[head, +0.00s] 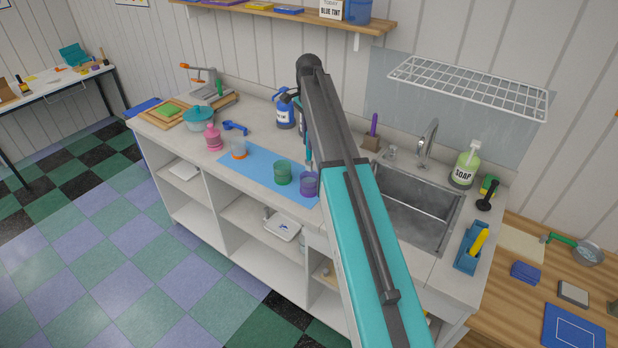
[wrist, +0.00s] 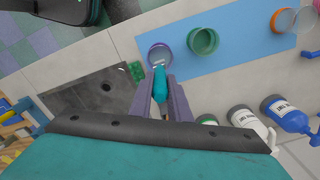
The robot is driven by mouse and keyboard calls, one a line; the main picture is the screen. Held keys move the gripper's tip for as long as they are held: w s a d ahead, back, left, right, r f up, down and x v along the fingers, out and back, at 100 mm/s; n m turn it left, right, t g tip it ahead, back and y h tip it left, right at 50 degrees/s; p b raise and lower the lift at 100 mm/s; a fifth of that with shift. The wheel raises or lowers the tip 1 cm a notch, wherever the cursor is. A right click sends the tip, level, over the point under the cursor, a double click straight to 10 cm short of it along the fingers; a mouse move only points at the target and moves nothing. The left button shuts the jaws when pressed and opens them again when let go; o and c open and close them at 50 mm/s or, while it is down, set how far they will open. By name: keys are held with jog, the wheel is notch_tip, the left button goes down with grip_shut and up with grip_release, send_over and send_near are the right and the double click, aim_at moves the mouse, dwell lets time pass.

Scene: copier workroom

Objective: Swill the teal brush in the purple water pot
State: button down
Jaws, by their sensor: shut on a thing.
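My gripper (wrist: 159,82) is shut on the teal brush (wrist: 160,88), whose handle sits between the two grey-purple fingers. The brush points down at the purple water pot (wrist: 151,58); its far end overlaps the pot's mouth in the wrist view. I cannot tell how deep the tip is. In the head view the purple pot (head: 309,189) stands at the right end of the blue mat (head: 255,165), with the teal brush (head: 308,152) upright just above it. My arm hides most of the gripper there.
A green pot (head: 283,174) stands close left of the purple one, and a clear pot with an orange base (head: 239,150) farther left. Bottles (head: 284,112) stand behind. The sink (head: 415,215) lies to the right.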

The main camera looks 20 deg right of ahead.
jog(key=shift+r, duration=0.1)
jog(key=shift+r, duration=1.95)
